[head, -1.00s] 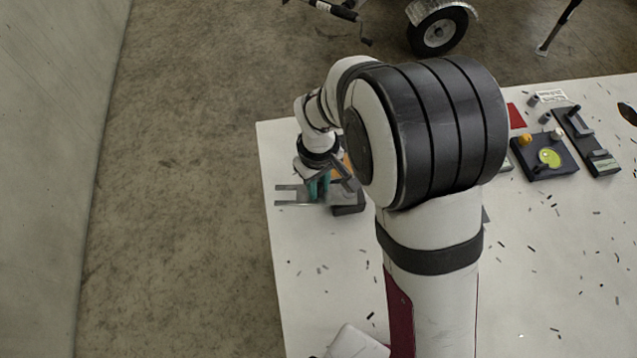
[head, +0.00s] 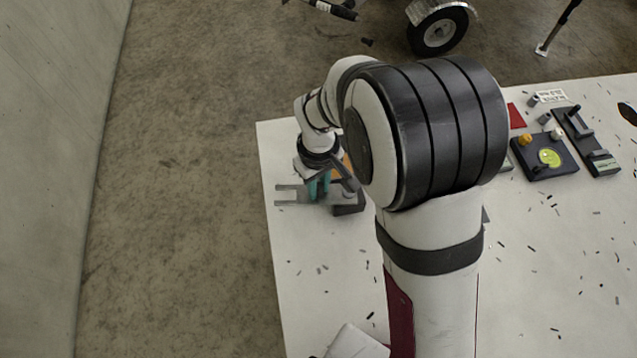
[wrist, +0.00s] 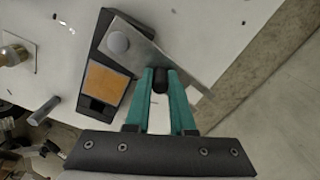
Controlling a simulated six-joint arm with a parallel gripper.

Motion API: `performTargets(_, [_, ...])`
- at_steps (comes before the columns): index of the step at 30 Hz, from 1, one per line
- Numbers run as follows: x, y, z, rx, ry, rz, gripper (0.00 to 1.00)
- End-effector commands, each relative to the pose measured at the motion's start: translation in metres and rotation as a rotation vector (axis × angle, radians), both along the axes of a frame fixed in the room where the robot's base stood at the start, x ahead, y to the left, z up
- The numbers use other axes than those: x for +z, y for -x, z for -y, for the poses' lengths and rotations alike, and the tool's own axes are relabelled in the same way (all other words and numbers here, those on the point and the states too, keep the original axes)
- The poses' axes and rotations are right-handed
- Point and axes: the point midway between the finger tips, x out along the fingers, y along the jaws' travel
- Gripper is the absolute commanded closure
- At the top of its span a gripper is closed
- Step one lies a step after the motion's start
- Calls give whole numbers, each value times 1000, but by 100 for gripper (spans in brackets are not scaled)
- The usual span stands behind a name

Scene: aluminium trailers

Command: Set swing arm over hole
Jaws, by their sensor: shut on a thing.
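The swing arm (wrist: 152,50) is a flat grey metal bar under a round grey pivot knob (wrist: 117,43) in the wrist view. It slants from the dark base (wrist: 107,24) out over the white table. The base carries an orange square (wrist: 106,83) and also shows in the head view (head: 348,208). My gripper (wrist: 160,84), with teal fingers, is shut on a small black knob (wrist: 160,74) at the bar's near edge. In the head view my gripper (head: 318,190) is low at the table's left end. I cannot make out the hole.
The white table (head: 330,290) ends just left of the base. A dark panel with a yellow-green disc (head: 549,157) and a dark bar-shaped fixture (head: 580,135) stand at the far right. Small dark scraps lie scattered about. A grey forked piece (head: 290,195) shows beside my gripper.

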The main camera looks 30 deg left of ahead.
Motion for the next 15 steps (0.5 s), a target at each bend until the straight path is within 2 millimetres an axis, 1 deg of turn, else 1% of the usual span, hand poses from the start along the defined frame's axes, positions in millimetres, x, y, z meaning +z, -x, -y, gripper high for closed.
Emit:
performTargets(8, [1,-2,-1,-23,-1,1,100])
performTargets(15, [1,-9,-5,-147,-3,1,100])
